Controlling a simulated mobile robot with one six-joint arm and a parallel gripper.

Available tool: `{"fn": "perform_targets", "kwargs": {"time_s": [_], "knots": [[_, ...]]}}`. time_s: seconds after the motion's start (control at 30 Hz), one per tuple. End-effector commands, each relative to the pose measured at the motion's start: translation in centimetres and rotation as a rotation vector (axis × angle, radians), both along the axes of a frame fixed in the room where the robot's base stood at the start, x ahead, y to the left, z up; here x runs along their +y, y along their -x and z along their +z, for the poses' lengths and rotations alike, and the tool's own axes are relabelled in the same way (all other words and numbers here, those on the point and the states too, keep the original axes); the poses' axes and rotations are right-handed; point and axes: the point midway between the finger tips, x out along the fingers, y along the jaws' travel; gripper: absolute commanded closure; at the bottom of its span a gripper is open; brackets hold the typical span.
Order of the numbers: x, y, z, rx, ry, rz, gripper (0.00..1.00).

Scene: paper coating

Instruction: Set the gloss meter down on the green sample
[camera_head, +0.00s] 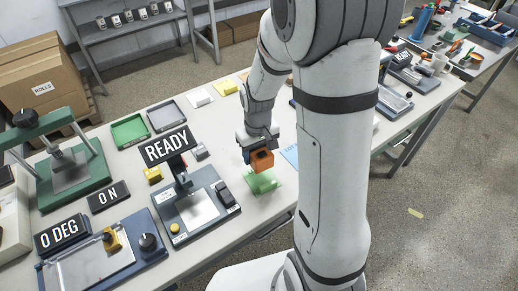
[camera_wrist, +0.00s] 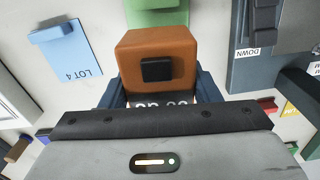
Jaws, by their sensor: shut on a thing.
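The gloss meter is an orange-brown block (camera_head: 262,160) with a dark square on its face. It also shows in the wrist view (camera_wrist: 135,45). My gripper (camera_head: 258,148) is shut on it, with a blue-grey finger on either side in the wrist view (camera_wrist: 160,90). The green sample (camera_head: 263,183) is a flat green sheet on the table just below the meter in the head view. In the wrist view part of it (camera_wrist: 157,16) shows beyond the meter. I cannot tell whether the meter touches it.
A blue LOT 4 card (camera_wrist: 65,48) lies beside the green sample. A grey device with a READY sign (camera_head: 166,146) and a white plate stands to its left. A green tray (camera_head: 130,131) and a grey tray (camera_head: 166,116) lie farther back. My arm hides part of the table.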

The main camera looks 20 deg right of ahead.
Motion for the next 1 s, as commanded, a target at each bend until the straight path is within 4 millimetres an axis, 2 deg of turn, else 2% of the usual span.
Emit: {"fn": "perform_targets", "kwargs": {"time_s": [0.1, 0.6, 1.0], "knots": [[0.0, 0.0, -1.5, 0.001, 0.000, -0.001, 0.81], [-0.1, 0.0, -6.3, 0.000, 0.000, -0.002, 0.81], [-0.1, 0.0, -6.8, -0.001, 0.000, -0.002, 0.81]]}}
